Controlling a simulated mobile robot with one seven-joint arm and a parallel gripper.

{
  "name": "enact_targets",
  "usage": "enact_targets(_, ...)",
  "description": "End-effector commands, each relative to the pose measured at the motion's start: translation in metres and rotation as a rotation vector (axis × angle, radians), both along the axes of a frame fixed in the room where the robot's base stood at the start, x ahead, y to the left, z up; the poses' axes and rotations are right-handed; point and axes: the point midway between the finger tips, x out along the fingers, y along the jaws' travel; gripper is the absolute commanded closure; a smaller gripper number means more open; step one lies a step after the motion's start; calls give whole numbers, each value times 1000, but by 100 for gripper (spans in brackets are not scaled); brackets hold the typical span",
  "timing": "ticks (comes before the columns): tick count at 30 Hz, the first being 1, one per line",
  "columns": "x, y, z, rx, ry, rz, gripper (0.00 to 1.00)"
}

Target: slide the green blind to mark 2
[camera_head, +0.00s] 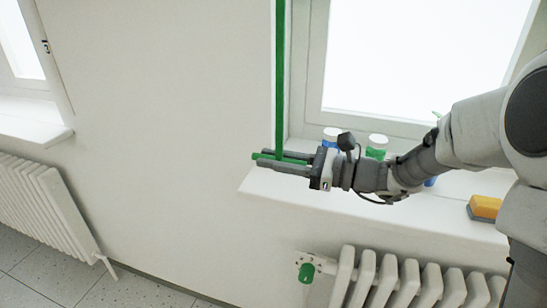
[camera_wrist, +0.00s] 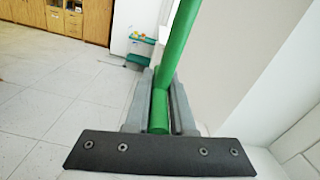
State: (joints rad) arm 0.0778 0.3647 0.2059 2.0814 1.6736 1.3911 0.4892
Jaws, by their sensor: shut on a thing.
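The green blind (camera_head: 279,75) shows as a narrow vertical green strip at the left side of the near window, with a short green bar at its lower end. My gripper (camera_head: 262,162) is shut on this bar, just above the left end of the windowsill. In the wrist view the green bar (camera_wrist: 158,115) lies between the two grey fingers, and the green strip (camera_wrist: 182,35) rises from it. A small dark mark, perhaps a 3, (camera_head: 46,47) is on the frame of the far left window. No mark 2 can be made out.
Paint bottles with white caps, one green (camera_head: 376,148), stand on the windowsill (camera_head: 300,194) behind my wrist. A radiator (camera_head: 400,280) with a green knob (camera_head: 306,272) is below. The wall (camera_head: 160,120) to the left is bare.

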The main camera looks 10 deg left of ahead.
Motion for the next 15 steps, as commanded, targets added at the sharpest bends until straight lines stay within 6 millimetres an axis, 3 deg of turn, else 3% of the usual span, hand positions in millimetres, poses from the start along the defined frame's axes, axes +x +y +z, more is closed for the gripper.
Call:
enact_targets(1,-2,1,-1,-1,1,6,100)
enact_targets(2,-2,1,-1,-1,1,6,74)
enact_targets(6,-1,0,-1,-1,1,4,50)
enact_targets(15,0,-1,0,0,1,1,50)
